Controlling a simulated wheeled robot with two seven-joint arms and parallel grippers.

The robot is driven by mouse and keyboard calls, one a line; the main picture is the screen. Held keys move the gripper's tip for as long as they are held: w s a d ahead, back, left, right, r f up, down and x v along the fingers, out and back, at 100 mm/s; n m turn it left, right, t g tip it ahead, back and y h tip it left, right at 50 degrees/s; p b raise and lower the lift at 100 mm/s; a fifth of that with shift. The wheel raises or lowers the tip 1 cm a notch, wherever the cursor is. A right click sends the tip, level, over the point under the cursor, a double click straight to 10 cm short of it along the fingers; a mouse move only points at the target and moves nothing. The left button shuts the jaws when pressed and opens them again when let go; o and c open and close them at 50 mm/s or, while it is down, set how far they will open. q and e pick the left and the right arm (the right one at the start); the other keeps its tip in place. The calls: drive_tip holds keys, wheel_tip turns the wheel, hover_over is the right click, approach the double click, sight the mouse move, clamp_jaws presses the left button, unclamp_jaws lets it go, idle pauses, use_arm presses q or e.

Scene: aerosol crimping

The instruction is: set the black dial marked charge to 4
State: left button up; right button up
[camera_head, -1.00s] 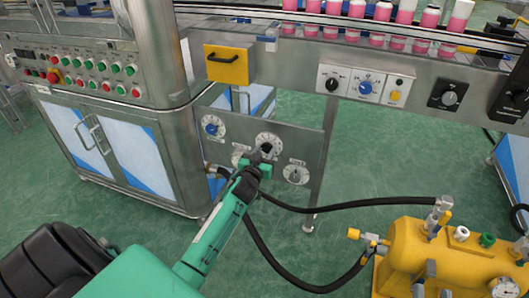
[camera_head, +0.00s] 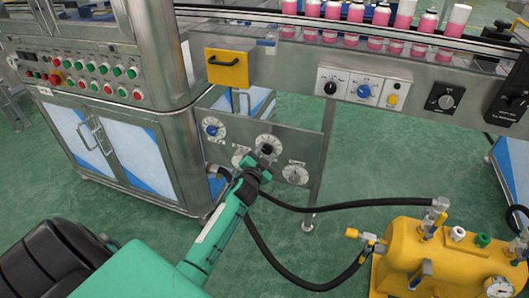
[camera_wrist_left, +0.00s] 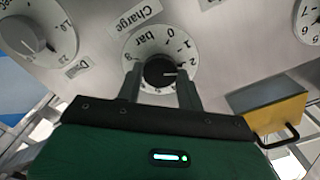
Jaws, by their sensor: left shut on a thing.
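The black charge dial (camera_head: 267,149) sits on its white round scale at the top of the low grey panel. In the left wrist view the black knob (camera_wrist_left: 158,72) shows upside down below the label "Charge". Its white pointer line points right in that picture, just past the 2; a finger covers the marks beyond. My left gripper (camera_head: 264,156) reaches the dial from the front. Its two fingers (camera_wrist_left: 160,84) stand on either side of the knob and are shut on it. My right gripper is not in view.
A blue-knobbed dial (camera_head: 211,128) and a grey dial (camera_head: 295,173) flank the charge dial; another is partly hidden behind my gripper. A yellow box (camera_head: 227,68) with a handle is above. Black hoses (camera_head: 345,207) run to the yellow tank (camera_head: 440,255) at right.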

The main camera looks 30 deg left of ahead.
use_arm(q)
drive_tip(key=m, duration=0.2)
drive_tip(key=shift+m, duration=0.4)
drive_tip(key=m, duration=0.2)
drive_tip(key=shift+m, duration=0.4)
drive_tip(key=m, duration=0.3)
drive_tip(key=shift+f, duration=0.1)
drive_tip(key=shift+d+m, duration=0.1)
drive_tip(key=shift+m, duration=1.8)
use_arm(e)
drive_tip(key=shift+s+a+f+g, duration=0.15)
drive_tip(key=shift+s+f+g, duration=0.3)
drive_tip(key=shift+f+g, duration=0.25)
use_arm(q)
drive_tip(key=o, duration=1)
drive_tip(key=shift+s, duration=0.1)
